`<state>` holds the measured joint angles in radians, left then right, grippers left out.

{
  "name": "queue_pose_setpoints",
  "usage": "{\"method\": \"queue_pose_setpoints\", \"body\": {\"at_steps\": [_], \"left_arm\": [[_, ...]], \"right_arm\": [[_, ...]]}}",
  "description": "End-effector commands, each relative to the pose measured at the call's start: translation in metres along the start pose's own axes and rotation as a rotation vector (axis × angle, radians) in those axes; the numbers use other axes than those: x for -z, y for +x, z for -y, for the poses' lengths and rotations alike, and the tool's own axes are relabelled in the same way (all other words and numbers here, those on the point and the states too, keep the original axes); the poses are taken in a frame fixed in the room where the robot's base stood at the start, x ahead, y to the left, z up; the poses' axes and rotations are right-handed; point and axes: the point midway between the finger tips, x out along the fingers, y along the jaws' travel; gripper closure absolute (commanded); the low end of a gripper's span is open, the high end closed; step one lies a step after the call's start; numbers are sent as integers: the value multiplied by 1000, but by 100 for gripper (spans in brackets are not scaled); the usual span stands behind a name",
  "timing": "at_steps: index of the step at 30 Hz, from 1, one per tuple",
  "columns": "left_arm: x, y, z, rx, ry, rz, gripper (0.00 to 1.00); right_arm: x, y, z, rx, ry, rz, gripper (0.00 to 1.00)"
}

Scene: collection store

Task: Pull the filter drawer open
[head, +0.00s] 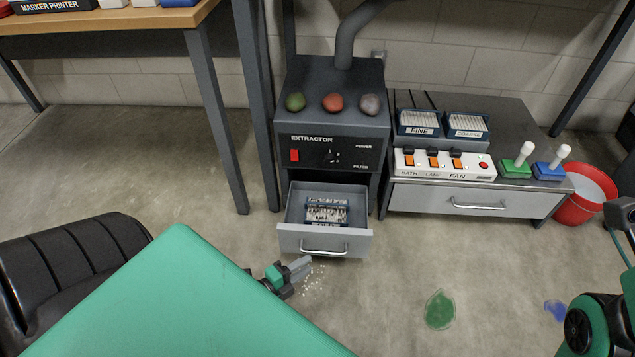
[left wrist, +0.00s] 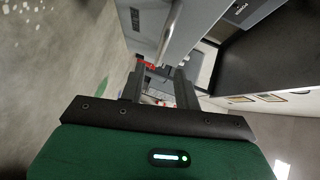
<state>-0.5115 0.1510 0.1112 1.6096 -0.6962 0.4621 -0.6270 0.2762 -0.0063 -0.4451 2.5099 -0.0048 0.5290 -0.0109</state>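The filter drawer (head: 352,244) of the extractor (head: 300,160) stands pulled out, and a dark-framed filter cartridge (head: 326,212) lies inside it. A silver bar handle (head: 323,252) runs across its grey front. My left gripper (head: 303,265) is just below and left of the handle, apart from it in the head view. In the left wrist view its two fingers (left wrist: 158,80) are spread with nothing clearly between them, and the handle (left wrist: 170,32) shows just past the fingertips. Parts of my right arm show at the right edge; its finger opening cannot be made out.
A low grey cabinet (head: 470,199) with a switch box (head: 443,164) stands right of the extractor, and a red bucket (head: 577,211) beside it. A table leg (head: 215,120) stands at left.

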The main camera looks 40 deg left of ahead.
Motion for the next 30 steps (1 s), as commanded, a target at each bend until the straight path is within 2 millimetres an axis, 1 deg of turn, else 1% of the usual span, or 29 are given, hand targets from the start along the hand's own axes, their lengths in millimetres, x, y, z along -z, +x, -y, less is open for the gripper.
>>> {"method": "queue_pose_setpoints", "body": {"at_steps": [1,3,6,10,15,30], "left_arm": [[1,-13,3,-3,-1,2,68],[1,-26,2,-3,-2,2,68],[0,-41,2,-2,0,2,68],[0,-52,1,-1,0,0,68],[0,-56,0,0,1,0,68],[0,-55,1,1,0,-1,68]], "right_arm": [[-1,2,-1,1,-1,10,100],[-1,1,-1,0,-3,17,100],[-1,-1,-4,-5,-10,25,100],[-1,-4,-6,-11,-17,31,100],[-1,-5,-7,-13,-21,33,100],[-1,-5,-7,-12,-22,33,100]]}}
